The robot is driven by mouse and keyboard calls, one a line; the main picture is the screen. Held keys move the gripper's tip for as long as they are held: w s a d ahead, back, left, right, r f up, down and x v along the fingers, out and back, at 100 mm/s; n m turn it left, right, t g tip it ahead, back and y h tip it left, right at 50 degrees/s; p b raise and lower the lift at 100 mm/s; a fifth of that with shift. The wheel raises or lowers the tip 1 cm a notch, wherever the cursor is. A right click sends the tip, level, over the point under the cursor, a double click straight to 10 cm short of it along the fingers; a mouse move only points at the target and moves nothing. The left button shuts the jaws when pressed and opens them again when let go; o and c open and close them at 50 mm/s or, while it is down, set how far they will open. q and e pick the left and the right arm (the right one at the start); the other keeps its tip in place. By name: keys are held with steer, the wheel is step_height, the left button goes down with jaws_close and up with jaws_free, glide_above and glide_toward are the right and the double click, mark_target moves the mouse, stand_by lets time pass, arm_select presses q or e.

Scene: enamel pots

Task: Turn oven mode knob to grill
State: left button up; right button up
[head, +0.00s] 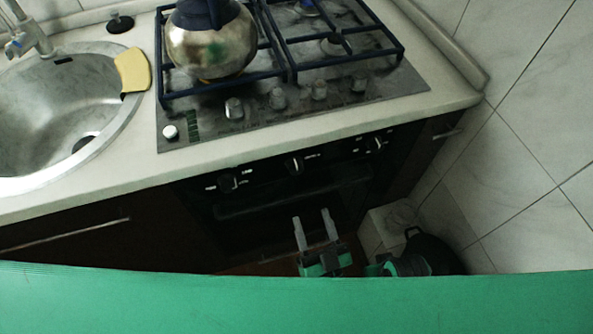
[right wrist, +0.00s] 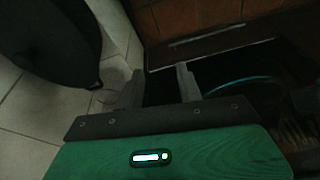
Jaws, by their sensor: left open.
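The black oven (head: 290,200) is set under the counter, with a row of knobs on its dark front panel. A left knob (head: 228,182), a middle knob (head: 293,166) and a right knob (head: 374,145) show; their markings are too small to read, so I cannot tell which is the mode knob or its setting.
A steel kettle (head: 210,42) stands on the gas hob (head: 300,105), which has its own row of knobs above the oven. A sink (head: 60,110) and yellow sponge (head: 132,71) are at left. A tiled wall (head: 540,130) bounds the right. A dark round object (head: 440,252) stands low at right.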

mark_target(298, 173)
arm_select(q)
steer(key=p+x, duration=0.2)
steer(key=x, duration=0.8)
steer(key=shift+w+a+r, duration=0.15)
steer(key=shift+w, duration=0.3)
arm_select(e)
steer(key=shift+g, duration=0.4)
steer(key=shift+s+f, duration=0.2)
steer(key=shift+f, duration=1.25)
steer(key=shift+s+f, duration=0.15)
steer(key=shift+f, duration=1.25)
arm_select(q)
steer(key=c, duration=1)
